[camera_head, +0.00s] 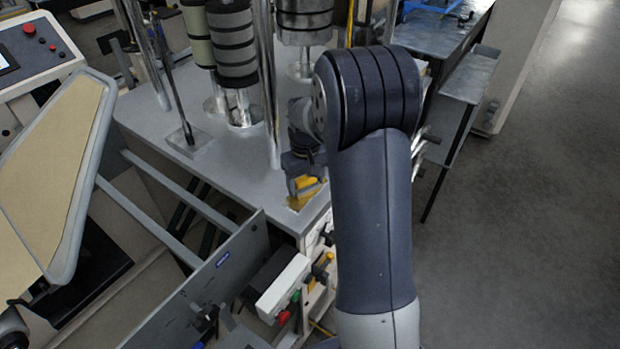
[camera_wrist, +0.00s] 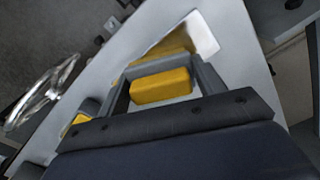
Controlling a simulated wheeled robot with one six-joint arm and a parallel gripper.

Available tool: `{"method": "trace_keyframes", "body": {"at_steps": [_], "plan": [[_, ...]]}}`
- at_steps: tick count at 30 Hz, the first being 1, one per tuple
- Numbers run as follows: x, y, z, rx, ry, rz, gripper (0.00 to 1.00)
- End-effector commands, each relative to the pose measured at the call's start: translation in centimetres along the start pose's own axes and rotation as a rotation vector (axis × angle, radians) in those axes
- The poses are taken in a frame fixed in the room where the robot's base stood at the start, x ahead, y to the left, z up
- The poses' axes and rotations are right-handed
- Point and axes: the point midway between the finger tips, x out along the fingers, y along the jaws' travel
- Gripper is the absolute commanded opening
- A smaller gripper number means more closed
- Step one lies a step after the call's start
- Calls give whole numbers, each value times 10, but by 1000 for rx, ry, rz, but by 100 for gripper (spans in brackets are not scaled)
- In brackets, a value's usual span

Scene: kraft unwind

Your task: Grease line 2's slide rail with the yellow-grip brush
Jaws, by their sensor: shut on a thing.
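My gripper (camera_head: 302,178) is at the front right corner of the grey machine deck, partly hidden behind my arm. In the wrist view my gripper (camera_wrist: 163,75) is shut on a yellow block-shaped grip (camera_wrist: 162,87), which sits between the two grey fingers. A shiny plate (camera_wrist: 203,36) with a yellow patch, perhaps a reflection, lies just beyond the fingers. I cannot tell which part is line 2's slide rail.
Rolls on spindles (camera_head: 231,45) and upright metal posts (camera_head: 266,85) stand on the deck (camera_head: 240,165). Two parallel bars (camera_head: 160,222) run at the left, near a tan panel (camera_head: 55,165). A side table (camera_head: 445,35) stands at the back right. The floor at right (camera_head: 530,220) is clear.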

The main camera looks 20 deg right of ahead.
Motion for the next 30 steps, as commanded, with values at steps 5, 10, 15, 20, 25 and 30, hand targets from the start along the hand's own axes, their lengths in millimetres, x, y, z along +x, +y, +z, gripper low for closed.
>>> {"method": "trace_keyframes", "body": {"at_steps": [5,10,15,20,25,30], "plan": [[1,-8,4,-1,-5,-2,47],[1,-22,11,-2,-6,-2,47],[0,-33,16,-1,-5,-2,47],[0,-37,17,-1,-4,-2,47],[-1,-48,22,-2,-3,-1,47],[0,-62,28,-2,-2,-1,47]]}}
